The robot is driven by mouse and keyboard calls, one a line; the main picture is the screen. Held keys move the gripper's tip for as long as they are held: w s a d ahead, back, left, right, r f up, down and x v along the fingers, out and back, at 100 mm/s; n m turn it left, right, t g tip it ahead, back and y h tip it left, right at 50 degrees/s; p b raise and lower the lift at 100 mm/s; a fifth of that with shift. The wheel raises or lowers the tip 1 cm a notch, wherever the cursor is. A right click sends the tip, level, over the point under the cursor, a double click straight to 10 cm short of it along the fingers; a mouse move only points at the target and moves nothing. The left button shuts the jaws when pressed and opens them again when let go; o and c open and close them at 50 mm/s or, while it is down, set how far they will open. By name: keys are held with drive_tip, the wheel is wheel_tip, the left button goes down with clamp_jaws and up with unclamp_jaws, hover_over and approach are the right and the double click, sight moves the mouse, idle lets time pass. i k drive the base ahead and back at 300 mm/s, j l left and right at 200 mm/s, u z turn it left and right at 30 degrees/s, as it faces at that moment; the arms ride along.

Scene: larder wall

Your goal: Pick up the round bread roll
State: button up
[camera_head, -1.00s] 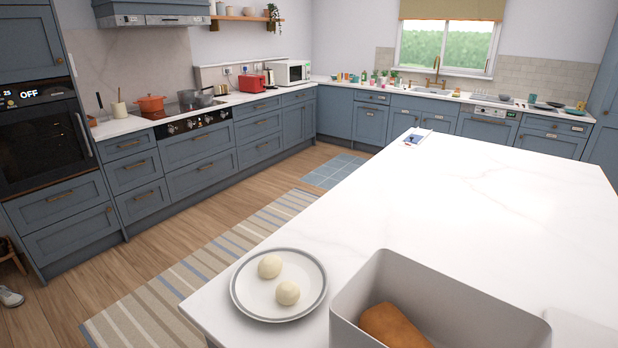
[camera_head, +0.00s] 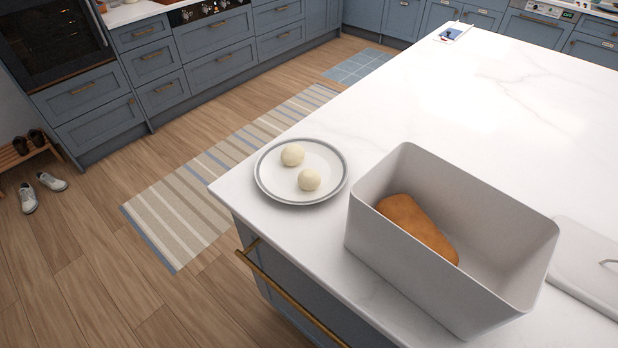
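Two pale, round balls that look like rolls or dough lie on a white plate with a grey rim (camera_head: 262,186), near the island's corner. One roll (camera_head: 292,155) is at the back left and the other roll (camera_head: 309,179) is at the front right, a little apart. A brown, elongated loaf (camera_head: 415,226) lies in a deep, open light-grey bin (camera_head: 505,214) to the right of the plate. I cannot tell which of these is the named bread roll. My gripper is not in view.
A flat white lid (camera_head: 590,268) with a handle lies right of the bin. The white island top (camera_head: 480,110) is largely clear behind. A brass rail (camera_head: 290,298) runs along the island's front. Shoes (camera_head: 40,190) stand on the floor at left.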

sight(309, 179)
drive_tip(key=i+j+u, duration=0.2)
drive_tip(key=j+u, duration=0.15)
drive_tip(key=i+j+u, duration=0.55)
drive_tip(key=u, duration=0.15)
